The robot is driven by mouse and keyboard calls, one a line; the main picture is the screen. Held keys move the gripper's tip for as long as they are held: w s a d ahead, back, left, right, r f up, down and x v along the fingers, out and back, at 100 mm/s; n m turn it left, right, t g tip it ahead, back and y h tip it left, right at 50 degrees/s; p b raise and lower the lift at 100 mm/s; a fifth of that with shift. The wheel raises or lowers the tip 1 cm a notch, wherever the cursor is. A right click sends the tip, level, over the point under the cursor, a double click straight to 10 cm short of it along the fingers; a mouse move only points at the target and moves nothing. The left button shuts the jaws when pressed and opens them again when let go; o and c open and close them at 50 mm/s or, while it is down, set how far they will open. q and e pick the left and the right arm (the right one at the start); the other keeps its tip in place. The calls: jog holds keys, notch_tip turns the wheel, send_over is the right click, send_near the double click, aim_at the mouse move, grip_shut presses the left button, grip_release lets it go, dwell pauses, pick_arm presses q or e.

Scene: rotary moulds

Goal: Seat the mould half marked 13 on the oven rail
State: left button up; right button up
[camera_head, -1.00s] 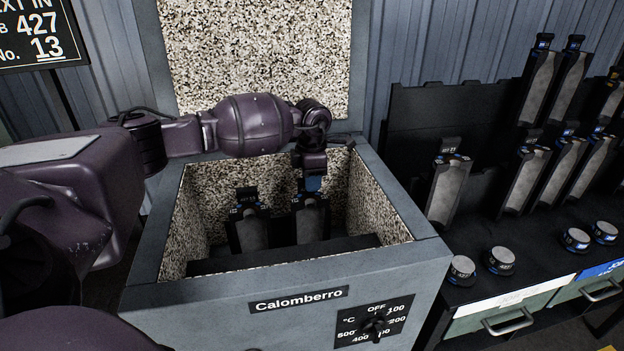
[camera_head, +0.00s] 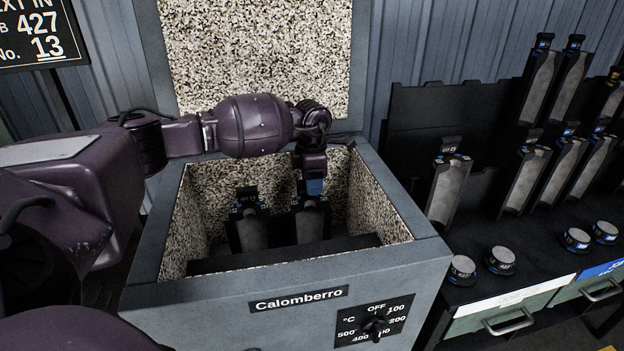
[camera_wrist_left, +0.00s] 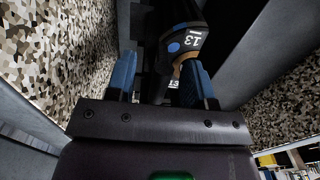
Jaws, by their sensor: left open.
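The mould half marked 13 (camera_wrist_left: 190,42) shows in the left wrist view, its dark end with a blue spot just beyond my fingertips. In the head view, the mould half under my gripper (camera_head: 311,222) stands in the oven (camera_head: 195,286), right of another mould half (camera_head: 250,232). My left gripper (camera_head: 313,188) is open, pointing down at its top end. In the wrist view, the blue fingers (camera_wrist_left: 160,80) are apart, with the marked end ahead of them. A dark bar (camera_head: 285,254) crosses the oven in front of both halves. Their lower ends are hidden. My right gripper is out of view.
The oven's speckled walls (camera_head: 380,207) stand close around my gripper, and its lid (camera_head: 255,55) is raised behind. A sign (camera_head: 38,35) at upper left reads No. 13. A dark rack (camera_head: 415,125) with several mould halves and round caps stands at right.

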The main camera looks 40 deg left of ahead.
pick_arm(q)
jog(key=shift+f, duration=0.1)
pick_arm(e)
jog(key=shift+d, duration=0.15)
pick_arm(q)
jog(key=shift+r, duration=0.35)
notch_tip(320, 180, up, 9)
jog(key=shift+f+p, duration=0.1)
jog(key=shift+p, duration=0.35)
jog(key=shift+r, duration=0.85)
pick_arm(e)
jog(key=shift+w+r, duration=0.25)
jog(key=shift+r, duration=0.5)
pick_arm(q)
jog(key=shift+w, duration=0.1)
jog(key=shift+r, duration=0.1)
notch_tip(320, 180, up, 7)
jog(key=p, duration=0.2)
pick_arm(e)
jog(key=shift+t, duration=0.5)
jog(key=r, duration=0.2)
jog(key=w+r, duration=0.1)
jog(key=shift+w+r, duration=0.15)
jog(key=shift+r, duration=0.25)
